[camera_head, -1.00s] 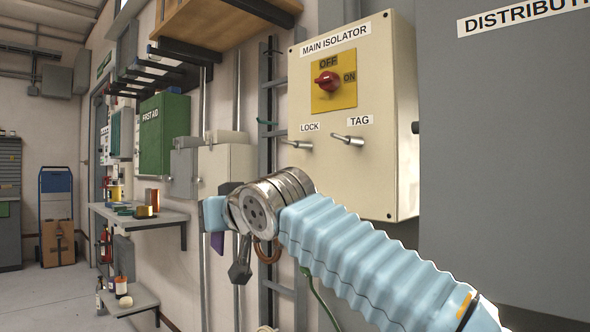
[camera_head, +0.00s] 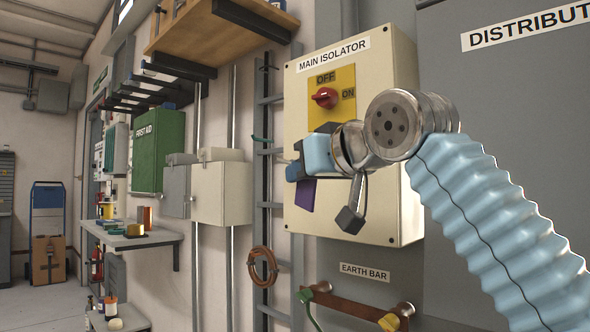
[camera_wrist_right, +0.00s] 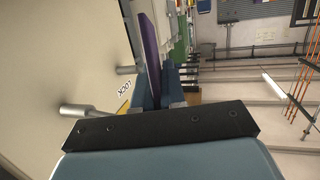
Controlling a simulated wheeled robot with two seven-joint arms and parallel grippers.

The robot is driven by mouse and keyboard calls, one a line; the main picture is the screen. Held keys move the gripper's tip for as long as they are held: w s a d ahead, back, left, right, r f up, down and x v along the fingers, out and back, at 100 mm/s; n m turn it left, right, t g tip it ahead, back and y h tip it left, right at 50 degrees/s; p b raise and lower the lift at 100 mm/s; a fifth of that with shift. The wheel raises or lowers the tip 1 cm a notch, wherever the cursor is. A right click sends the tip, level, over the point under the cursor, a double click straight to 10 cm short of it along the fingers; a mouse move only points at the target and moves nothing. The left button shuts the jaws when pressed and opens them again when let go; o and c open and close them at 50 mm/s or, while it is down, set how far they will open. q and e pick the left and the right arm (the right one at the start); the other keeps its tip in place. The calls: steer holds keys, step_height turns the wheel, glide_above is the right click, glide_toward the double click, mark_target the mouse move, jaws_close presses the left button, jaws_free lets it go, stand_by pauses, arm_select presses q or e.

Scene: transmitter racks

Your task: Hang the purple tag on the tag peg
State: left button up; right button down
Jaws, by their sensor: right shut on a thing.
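My right gripper (camera_head: 300,168) is in front of the main isolator box (camera_head: 392,110), shut on the purple tag (camera_head: 305,195), which hangs below the fingers. In the right wrist view the purple tag (camera_wrist_right: 150,45) stands between the blue fingers (camera_wrist_right: 157,92), apart from the cream panel. The tag peg (camera_wrist_right: 85,110) is the nearer metal peg there, left of the fingers. The lock peg (camera_wrist_right: 127,70) is farther off, beside the LOCK label (camera_wrist_right: 122,88). In the head view my gripper and wrist hide both pegs. My left gripper is out of view.
The red isolator switch (camera_head: 325,97) is just above my gripper. An earth bar (camera_head: 355,310) with clamps is below the box. A grey distribution cabinet (camera_head: 500,95) is at the right. A wall shelf (camera_head: 140,238) with small items is at the left.

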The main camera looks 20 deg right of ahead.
steer(key=w+d+p, duration=0.1)
steer(key=w+d, duration=0.1)
steer(key=d, duration=0.4)
steer(key=shift+w+d+f, duration=0.25)
steer(key=shift+w+f, duration=0.05)
steer(key=shift+f, duration=0.15)
stand_by(0.7)
steer(key=c, duration=1.1)
jaws_free()
steer(key=shift+w, duration=0.1)
steer(key=v, duration=1.3)
steer(key=shift+s+b, duration=0.3)
steer(key=shift+s, duration=0.15)
